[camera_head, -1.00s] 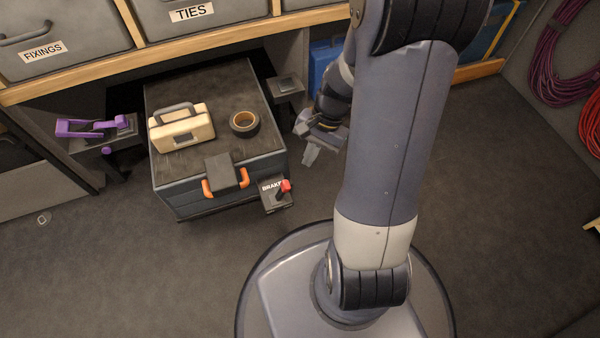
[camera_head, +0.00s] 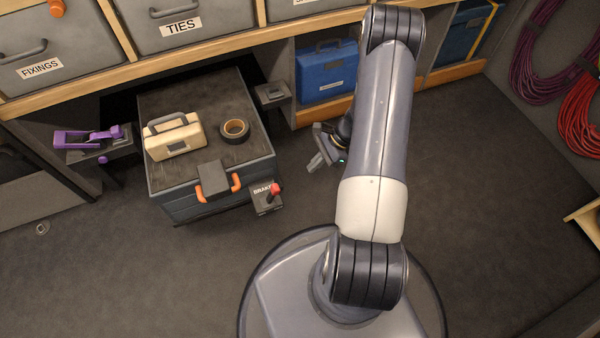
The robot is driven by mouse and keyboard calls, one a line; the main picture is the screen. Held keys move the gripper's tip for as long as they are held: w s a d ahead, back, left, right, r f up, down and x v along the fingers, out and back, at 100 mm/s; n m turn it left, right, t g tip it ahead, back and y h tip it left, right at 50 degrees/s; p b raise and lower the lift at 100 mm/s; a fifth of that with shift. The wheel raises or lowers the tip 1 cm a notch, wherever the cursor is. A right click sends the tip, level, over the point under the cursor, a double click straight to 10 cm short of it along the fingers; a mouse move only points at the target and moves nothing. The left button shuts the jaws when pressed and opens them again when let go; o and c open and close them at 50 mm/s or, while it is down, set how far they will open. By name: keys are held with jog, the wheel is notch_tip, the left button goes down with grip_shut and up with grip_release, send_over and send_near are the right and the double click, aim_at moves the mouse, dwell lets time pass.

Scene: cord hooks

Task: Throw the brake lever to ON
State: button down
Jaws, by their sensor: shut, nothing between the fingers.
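The brake lever (camera_head: 274,191) has a red knob and stands on a small dark bracket labelled BRAKE (camera_head: 267,203) at the front right corner of the dark chest (camera_head: 160,193). I cannot make out the ON mark. My gripper (camera_head: 317,163) is to the right of the chest, up and right of the lever and apart from it. Its fingers are shut and empty, pointing down and left. My arm hides part of the wrist.
On the chest lie a cream case (camera_head: 175,138) and a roll of tape (camera_head: 234,131). A purple clamp-like thing (camera_head: 88,137) sits at left. A blue case (camera_head: 327,72) stands behind my arm. The floor right of the chest is clear.

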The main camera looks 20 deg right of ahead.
aim_at(272, 194)
jog(key=a+f+b, duration=0.4)
jog(key=a+f, duration=0.1)
jog(key=a, duration=0.4)
jog(key=shift+a+f, duration=0.2)
jog(key=shift+f, duration=0.05)
jog(key=shift+r, duration=0.1)
jog(key=shift+a+r+h+p, duration=0.15)
jog(key=shift+a+h+p, duration=0.1)
jog(key=shift+h+p, duration=0.05)
